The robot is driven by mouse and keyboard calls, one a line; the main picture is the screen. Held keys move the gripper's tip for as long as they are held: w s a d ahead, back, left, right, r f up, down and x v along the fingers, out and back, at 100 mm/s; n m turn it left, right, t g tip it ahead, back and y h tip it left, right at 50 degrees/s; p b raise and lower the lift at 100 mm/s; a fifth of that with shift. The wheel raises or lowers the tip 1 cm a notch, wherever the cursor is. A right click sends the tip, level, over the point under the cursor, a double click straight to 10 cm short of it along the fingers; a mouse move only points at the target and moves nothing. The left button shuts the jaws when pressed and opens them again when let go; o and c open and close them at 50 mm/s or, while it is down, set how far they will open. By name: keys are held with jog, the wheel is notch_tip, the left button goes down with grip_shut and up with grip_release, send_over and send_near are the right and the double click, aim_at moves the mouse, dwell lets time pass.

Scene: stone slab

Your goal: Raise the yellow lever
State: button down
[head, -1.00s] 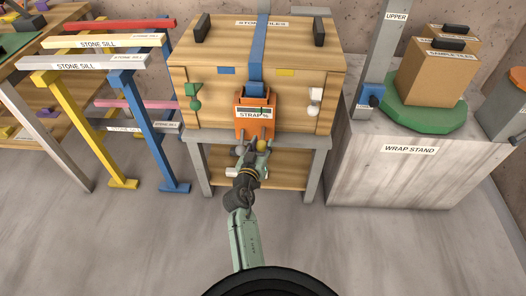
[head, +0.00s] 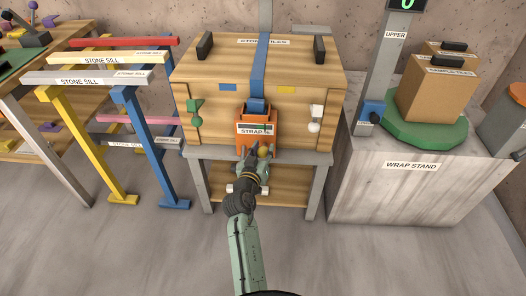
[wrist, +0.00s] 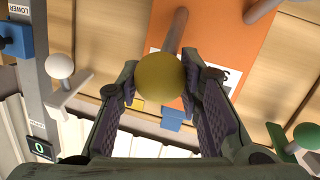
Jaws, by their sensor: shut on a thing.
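The yellow lever ends in a yellow ball knob (head: 264,152), low on the front of the orange strap box (head: 272,144). In the wrist view the yellow ball (wrist: 161,76) sits between the two fingertips, with its brown rod (wrist: 175,32) running to the orange plate (wrist: 225,50). My gripper (head: 254,156) is shut on the ball, with a finger on each side of it (wrist: 160,88). In the head view my fingers and wrist partly hide the lever's lower part.
The strap box hangs on a wooden crate (head: 215,120), under a blue strap (head: 259,70). A green knob (head: 195,121) and a white knob (head: 314,127) flank it. A wrap stand (head: 400,190) is at right, a sill rack (head: 126,110) at left. The floor in front is open.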

jog(key=shift+r, duration=0.3)
jog(key=c, duration=1.6)
grip_release()
jog(key=o, duration=0.5)
jog(key=shift+f, duration=0.2)
jog(key=v, duration=1.2)
jog(key=shift+f, duration=0.1)
